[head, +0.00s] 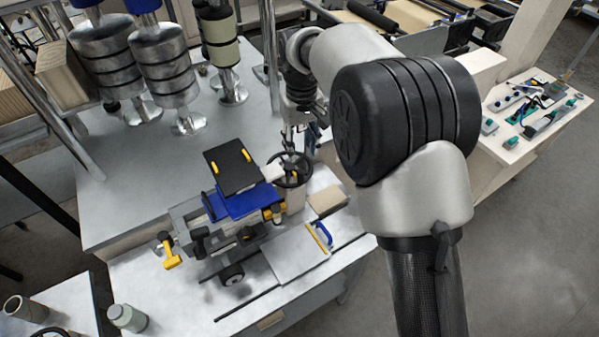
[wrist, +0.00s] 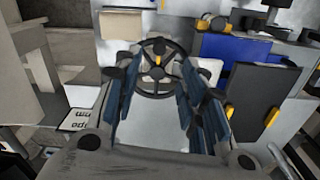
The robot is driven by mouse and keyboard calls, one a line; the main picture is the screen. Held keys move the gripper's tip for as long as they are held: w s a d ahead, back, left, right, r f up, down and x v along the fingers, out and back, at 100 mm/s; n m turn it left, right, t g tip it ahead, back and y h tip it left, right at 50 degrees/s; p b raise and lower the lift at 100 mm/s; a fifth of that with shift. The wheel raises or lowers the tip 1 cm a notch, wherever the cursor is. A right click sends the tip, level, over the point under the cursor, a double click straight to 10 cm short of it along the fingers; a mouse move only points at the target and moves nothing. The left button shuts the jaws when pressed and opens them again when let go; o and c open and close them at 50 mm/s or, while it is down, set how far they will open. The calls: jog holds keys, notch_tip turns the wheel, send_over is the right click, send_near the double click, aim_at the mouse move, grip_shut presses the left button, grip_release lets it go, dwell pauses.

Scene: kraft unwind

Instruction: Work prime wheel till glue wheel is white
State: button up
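A black spoked handwheel (head: 291,171), which I take to be the prime wheel, stands at the right end of the gluing machine. In the wrist view the handwheel (wrist: 156,86) lies ahead between my fingers. My gripper (head: 304,138) is just above and behind the wheel in the head view. The wrist view shows my gripper (wrist: 157,72) open, its blue-grey fingers wide apart and nothing held. I cannot tell whether they touch the rim. A small dark wheel with a pale hub (head: 231,275) sits low at the machine's front; I cannot tell whether it is the glue wheel.
A black plate with yellow clips (head: 232,166) and a blue block (head: 246,200) sit left of the handwheel. Metal rollers (head: 163,65) stand behind.

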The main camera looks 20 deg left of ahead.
aim_at(301, 171)
notch_tip(301, 171, down, 11)
jog(key=shift+f+b, duration=0.2)
jog(key=shift+b, duration=0.25)
jog(key=shift+c, duration=0.3)
grip_shut()
dwell(0.4)
